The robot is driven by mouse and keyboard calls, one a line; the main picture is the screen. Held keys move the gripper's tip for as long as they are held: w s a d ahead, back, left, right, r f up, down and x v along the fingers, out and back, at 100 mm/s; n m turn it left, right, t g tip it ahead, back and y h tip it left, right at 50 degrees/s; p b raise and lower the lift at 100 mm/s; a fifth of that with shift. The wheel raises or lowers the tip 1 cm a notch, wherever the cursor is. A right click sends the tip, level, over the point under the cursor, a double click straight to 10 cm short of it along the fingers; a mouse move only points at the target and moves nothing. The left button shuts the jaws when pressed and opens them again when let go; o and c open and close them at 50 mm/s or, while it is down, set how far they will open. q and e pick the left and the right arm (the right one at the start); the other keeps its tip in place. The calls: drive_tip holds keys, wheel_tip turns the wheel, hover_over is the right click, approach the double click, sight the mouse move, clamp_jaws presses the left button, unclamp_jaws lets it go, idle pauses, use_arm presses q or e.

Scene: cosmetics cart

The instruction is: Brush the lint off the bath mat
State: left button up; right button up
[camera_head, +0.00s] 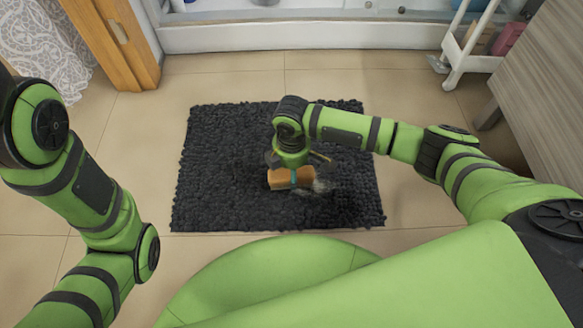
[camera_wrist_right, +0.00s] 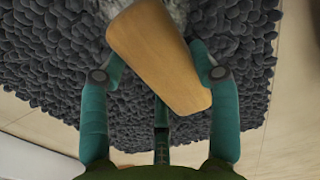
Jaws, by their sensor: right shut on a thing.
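The dark grey bath mat (camera_head: 215,165) lies flat on the tiled floor, with a pebbly surface. It also fills much of the right wrist view (camera_wrist_right: 45,65). My right gripper (camera_head: 291,177) is over the middle of the mat, its fingers on either side of a wooden brush (camera_head: 277,180). In the right wrist view the brush's tan wooden body (camera_wrist_right: 158,50) is between the teal fingers, with a fuzzy grey part at its far end. A wispy grey patch (camera_head: 322,186) shows beside the brush; I cannot tell lint from bristles. My left gripper is out of view.
A white tub or shower edge (camera_head: 300,38) runs along the back. A white wheeled cart (camera_head: 462,55) stands at the back right, beside a wood-grain cabinet (camera_head: 540,65). A wooden door frame (camera_head: 122,45) and a patterned curtain (camera_head: 45,45) are at the back left. Bare tiles surround the mat.

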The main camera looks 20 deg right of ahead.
drive_tip(key=shift+f+b, duration=0.4)
drive_tip(key=shift+f, duration=1.1)
